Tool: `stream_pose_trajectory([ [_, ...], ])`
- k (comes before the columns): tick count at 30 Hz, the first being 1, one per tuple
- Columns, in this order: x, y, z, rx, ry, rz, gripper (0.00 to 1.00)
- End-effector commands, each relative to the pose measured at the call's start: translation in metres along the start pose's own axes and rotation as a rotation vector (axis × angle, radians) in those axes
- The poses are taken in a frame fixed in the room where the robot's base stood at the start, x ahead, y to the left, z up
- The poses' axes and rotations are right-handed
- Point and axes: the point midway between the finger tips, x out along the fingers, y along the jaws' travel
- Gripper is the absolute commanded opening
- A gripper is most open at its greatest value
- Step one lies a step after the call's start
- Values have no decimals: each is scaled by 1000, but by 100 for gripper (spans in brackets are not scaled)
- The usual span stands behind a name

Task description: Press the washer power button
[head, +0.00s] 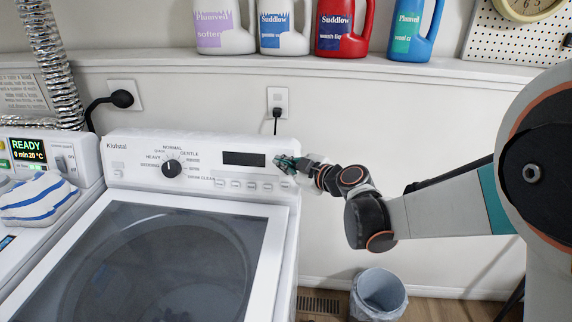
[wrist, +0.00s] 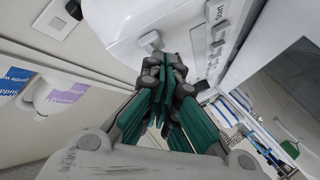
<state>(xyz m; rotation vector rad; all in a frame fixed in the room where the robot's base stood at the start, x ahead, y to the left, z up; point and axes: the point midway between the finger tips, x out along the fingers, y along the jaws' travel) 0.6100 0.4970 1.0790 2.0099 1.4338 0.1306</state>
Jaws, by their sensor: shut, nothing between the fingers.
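The white washer (head: 132,150) stands at the left of the head view, with a raised control panel along its back. The panel has a dial (head: 171,169), a dark display (head: 244,159) and a row of small buttons (head: 251,186). My gripper (head: 280,162) is at the panel's right end, right of the display, and hides part of it. In the wrist view my gripper (wrist: 165,63) is shut and empty, with its tips close to a small square button (wrist: 150,40). I cannot read that button's label or tell whether the tips touch it.
A second machine (head: 84,168) with a lit display and a striped cloth (head: 38,198) stands at the left. A shelf (head: 175,61) with several detergent bottles runs above. A bin (head: 378,295) stands on the floor right of the washer. A wall outlet (head: 278,99) is behind the panel.

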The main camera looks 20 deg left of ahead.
Motion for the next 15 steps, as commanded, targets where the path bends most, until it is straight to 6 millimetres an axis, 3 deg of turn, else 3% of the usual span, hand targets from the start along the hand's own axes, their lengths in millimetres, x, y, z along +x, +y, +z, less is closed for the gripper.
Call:
stream_pose_trajectory([
  [8, -1, -1, -1, 0, 0, 0, 0],
  [15, -15, -10, -12, 0, 1, 0, 0],
])
